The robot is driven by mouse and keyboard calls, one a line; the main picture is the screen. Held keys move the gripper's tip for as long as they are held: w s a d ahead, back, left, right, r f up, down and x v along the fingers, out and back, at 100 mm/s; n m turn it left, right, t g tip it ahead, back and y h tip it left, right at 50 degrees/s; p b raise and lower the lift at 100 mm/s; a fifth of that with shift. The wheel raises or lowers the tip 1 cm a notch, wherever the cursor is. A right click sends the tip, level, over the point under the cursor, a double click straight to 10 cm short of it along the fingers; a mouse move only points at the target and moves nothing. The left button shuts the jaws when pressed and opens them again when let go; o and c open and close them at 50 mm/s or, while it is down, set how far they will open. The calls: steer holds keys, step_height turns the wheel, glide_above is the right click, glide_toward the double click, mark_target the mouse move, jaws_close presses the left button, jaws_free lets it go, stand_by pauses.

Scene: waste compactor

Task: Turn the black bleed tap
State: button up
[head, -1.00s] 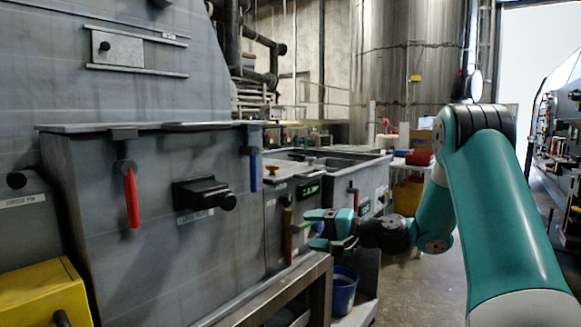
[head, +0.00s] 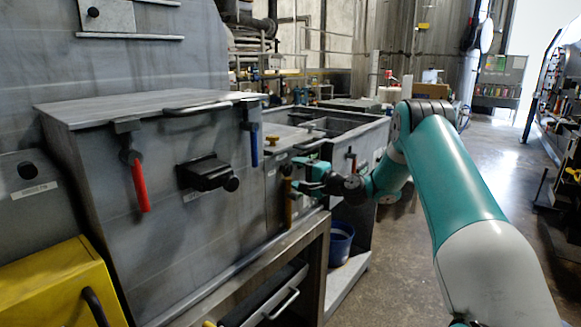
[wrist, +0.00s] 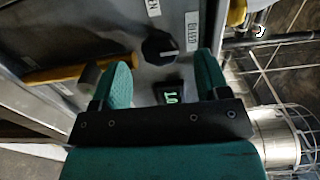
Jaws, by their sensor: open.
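A round black knob (wrist: 158,47) sits on the grey panel in the wrist view, between white labels too blurred to read; it looks like the black bleed tap. My gripper (wrist: 166,78) is open and empty, with its green fingers spread on either side of the view below the knob. The knob appears apart from the fingers. In the head view my gripper (head: 303,178) is close to the machine front, beside a yellow-brown handle (head: 287,202). That handle also shows left of the fingers in the wrist view (wrist: 65,73). The black knob is not clear in the head view.
A small green-lit display (wrist: 172,97) lies between the fingers. A red handle (head: 140,186), a black latch box (head: 203,174) and a blue handle (head: 254,148) are on the machine to the left. A blue bucket (head: 340,243) stands below. Floor at right is open.

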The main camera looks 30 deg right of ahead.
mark_target(289, 171)
steer(key=shift+x, duration=1.7)
steer(key=c, duration=0.9)
